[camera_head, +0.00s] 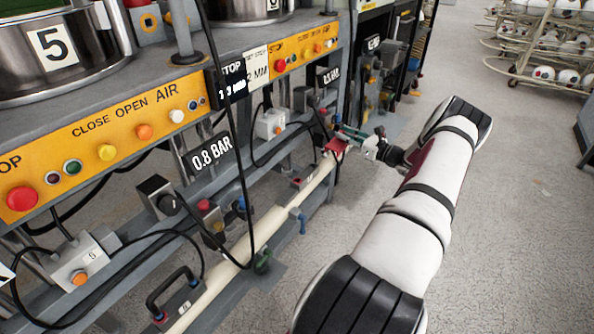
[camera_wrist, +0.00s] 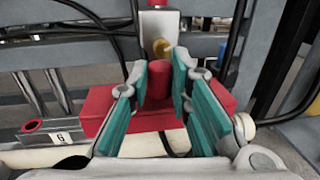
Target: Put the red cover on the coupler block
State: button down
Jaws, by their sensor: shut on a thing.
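The red cover (camera_wrist: 215,97) is a wide red block with a round red knob (camera_wrist: 158,80) on top, in the middle of the wrist view. My gripper (camera_wrist: 160,66) has its green-padded fingers on both sides of the knob and is shut on it. In the head view the red cover (camera_head: 337,146) shows small at the tip of my gripper (camera_head: 350,134), beside the press frame and over the cream pipe. I cannot identify the coupler block with certainty. A low red-and-grey block with a hole and a label (camera_wrist: 60,137) sits left of the cover.
A pale box with a yellow button (camera_wrist: 162,47) stands just behind the cover. The cream pipe (camera_head: 315,185) runs below. Black cables (camera_head: 233,150) hang along the press frame. A black-handled block (camera_head: 178,302) is at lower left. Open floor (camera_head: 500,180) lies right.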

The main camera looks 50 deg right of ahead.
jog(key=shift+w+a, duration=0.15)
jog(key=shift+w, duration=0.05)
jog(key=shift+w+a+f+b, duration=0.65)
jog(key=shift+a+f+b, duration=0.2)
jog(key=shift+a, duration=1.65)
jog(key=shift+w+a+f+b, duration=0.65)
jog(key=shift+a+f+b, duration=0.2)
jog(key=shift+a, duration=1.65)
jog(key=shift+w+a+f+b, duration=0.65)
jog(key=shift+a+f+b, duration=0.2)
jog(key=shift+a, duration=1.65)
jog(key=shift+f, duration=0.4)
jog(key=shift+f, duration=0.15)
jog(key=c, duration=1.5)
grip_release()
jog(key=shift+o, duration=0.2)
